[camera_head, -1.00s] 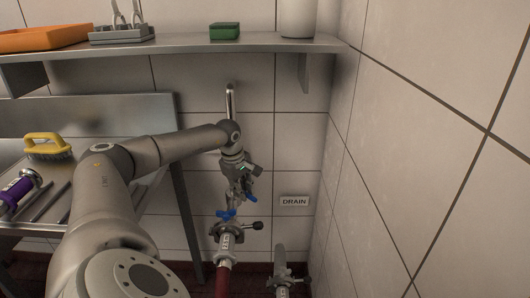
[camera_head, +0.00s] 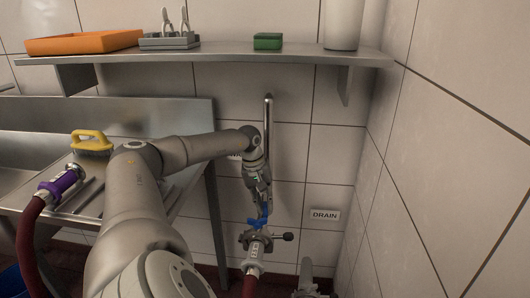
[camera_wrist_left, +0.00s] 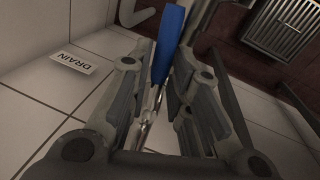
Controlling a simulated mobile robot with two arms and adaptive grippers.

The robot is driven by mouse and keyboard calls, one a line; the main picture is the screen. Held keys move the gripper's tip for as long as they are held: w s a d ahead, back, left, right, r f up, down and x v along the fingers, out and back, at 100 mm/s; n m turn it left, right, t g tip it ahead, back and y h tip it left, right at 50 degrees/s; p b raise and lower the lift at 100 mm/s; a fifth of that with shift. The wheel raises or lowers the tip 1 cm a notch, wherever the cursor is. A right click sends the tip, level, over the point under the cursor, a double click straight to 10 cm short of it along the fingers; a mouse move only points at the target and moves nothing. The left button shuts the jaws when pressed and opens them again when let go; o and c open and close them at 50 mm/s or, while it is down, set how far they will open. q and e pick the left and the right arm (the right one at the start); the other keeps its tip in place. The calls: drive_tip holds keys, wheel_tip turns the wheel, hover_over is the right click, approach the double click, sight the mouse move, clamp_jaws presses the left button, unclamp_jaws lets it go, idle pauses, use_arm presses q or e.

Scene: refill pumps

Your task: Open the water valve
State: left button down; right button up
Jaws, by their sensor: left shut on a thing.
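The water valve has a blue lever handle (camera_head: 257,221) on a metal pipe fitting near the wall. In the left wrist view the blue handle (camera_wrist_left: 167,45) runs between the fingers. My left gripper (camera_head: 262,208) is shut on the handle from above; its fingers (camera_wrist_left: 165,85) lie on both sides of it in the left wrist view. A metal coupling (camera_head: 254,241) with a dark side knob sits just below the handle, with a red hose under it. My right gripper is not in view.
A DRAIN sign (camera_head: 325,215) is on the wall to the right, above another pipe fitting (camera_head: 307,282). A steel shelf (camera_head: 220,54) runs above. A sink counter (camera_head: 150,105) with a yellow brush (camera_head: 91,143) and a purple hose nozzle (camera_head: 60,182) is at left.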

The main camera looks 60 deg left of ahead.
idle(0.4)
use_arm(q)
drive_tip(key=c, duration=1.3)
unclamp_jaws()
drive_tip(key=shift+c, duration=0.2)
wheel_tip(320, 180, up, 12)
drive_tip(key=s+a, duration=0.1)
drive_tip(key=s, duration=0.1)
drive_tip(key=shift+a, duration=0.15)
drive_tip(key=shift+f, duration=0.15)
